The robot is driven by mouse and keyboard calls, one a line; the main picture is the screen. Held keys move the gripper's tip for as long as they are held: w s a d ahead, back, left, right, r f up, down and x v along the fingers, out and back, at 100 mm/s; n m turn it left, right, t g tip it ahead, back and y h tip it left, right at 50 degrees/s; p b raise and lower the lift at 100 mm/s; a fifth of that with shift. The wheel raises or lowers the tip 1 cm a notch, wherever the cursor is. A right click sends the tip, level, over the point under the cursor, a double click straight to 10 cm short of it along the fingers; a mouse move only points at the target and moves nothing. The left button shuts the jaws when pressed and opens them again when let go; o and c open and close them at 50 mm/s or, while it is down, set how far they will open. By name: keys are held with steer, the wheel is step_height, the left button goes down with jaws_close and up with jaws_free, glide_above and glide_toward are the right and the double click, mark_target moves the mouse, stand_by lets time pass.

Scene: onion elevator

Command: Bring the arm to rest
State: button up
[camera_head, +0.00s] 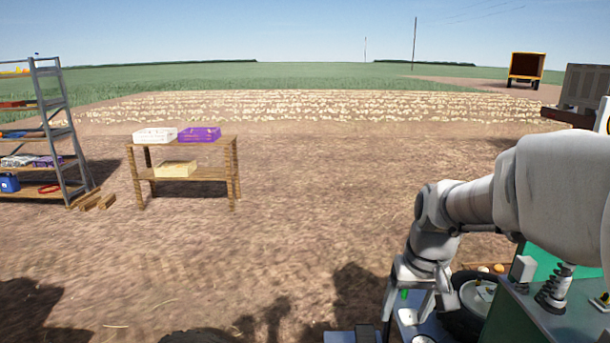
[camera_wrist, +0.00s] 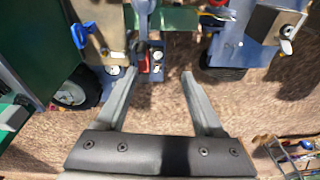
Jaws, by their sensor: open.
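My arm (camera_head: 560,190) reaches in from the right edge in the head view, its wrist bent downward. My gripper (camera_head: 415,300) points down beside green machinery at the lower right. In the wrist view my gripper (camera_wrist: 158,75) has its two grey fingers spread apart with nothing between them. Past the fingertips is a dark metal part of the machine with a red piece (camera_wrist: 144,65) on it. I cannot tell how far the fingertips are from it.
A green machine (camera_head: 530,310) with a wheel stands under my arm. A wooden table (camera_head: 190,172) with white, purple and yellow boxes and a metal shelf (camera_head: 52,125) stand at the left. Bare soil (camera_head: 310,190) lies open between. An orange trailer (camera_head: 526,66) is far off.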

steer(key=s+a+r+t, duration=0.1)
steer(key=s+a+r, duration=0.1)
steer(key=s, duration=0.6)
steer(key=s+a+r+t+b, duration=0.1)
steer(key=s+r+t, duration=0.1)
steer(key=s, duration=0.6)
steer(key=shift+a+r+n, duration=0.3)
steer(key=shift+a+r, duration=0.05)
steer(key=shift+r, duration=0.3)
steer(key=shift+c, duration=0.2)
steer(key=shift+c, duration=1.4)
steer(key=shift+d, duration=0.15)
